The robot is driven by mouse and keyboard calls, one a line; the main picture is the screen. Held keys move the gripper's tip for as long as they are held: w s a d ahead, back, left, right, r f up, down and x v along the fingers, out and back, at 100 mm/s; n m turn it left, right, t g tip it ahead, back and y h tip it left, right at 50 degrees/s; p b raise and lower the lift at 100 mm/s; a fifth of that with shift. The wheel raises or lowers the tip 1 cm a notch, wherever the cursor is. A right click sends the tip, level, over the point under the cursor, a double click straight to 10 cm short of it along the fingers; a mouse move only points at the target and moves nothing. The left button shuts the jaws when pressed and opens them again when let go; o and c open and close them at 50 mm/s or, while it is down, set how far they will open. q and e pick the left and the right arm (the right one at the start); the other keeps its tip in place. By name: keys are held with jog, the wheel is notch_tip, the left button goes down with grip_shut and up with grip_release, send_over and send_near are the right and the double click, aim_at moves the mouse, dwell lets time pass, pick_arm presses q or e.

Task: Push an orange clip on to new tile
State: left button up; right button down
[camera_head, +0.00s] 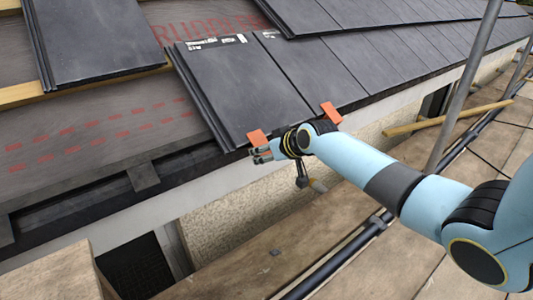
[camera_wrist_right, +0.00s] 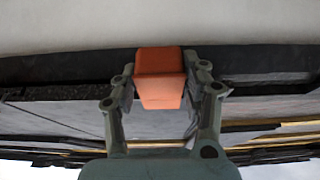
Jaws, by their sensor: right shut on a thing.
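An orange clip (camera_head: 257,137) is at the lower edge of a dark grey tile (camera_head: 245,85) in the head view. My right gripper (camera_head: 261,154) is at that edge, just below the clip. In the right wrist view the orange clip (camera_wrist_right: 160,80) sits between the two fingers of my right gripper (camera_wrist_right: 163,88), which is shut on it. The clip appears to touch the tile edge; how far it is on I cannot tell. A second orange clip (camera_head: 331,112) is on the eave edge farther right. My left gripper is not in view.
More tiles (camera_head: 370,65) run along the eave to the right. Another tile (camera_head: 95,40) lies higher up at the left. Bare grey underlay (camera_head: 95,135) with red marks is left of the tile. Scaffold poles (camera_head: 465,85) and boards (camera_head: 300,245) are below and right.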

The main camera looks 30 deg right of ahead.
aim_at(261, 144)
jog(key=shift+w+r, duration=0.25)
jog(key=c, duration=0.6)
grip_release()
jog(key=shift+f, duration=0.1)
jog(key=shift+s, duration=0.1)
jog(key=shift+s+r+p, duration=0.15)
jog(key=shift+r+p, duration=0.35)
jog(key=shift+p, duration=0.05)
jog(key=shift+s+r+p, duration=0.5)
jog(key=shift+r+p, duration=0.3)
jog(key=shift+p, duration=0.15)
jog(key=shift+s+r+p, duration=0.45)
jog(key=shift+r+p, duration=0.3)
jog(key=shift+p, duration=0.15)
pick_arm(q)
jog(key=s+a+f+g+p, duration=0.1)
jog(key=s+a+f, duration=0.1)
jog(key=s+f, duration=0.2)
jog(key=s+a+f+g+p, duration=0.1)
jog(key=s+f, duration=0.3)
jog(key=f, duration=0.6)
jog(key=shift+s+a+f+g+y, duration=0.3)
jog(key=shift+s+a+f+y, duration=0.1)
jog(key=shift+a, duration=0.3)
pick_arm(e)
jog(key=shift+s+d+r, duration=0.1)
jog(key=shift+s+r, duration=0.55)
jog(key=shift+r, duration=0.25)
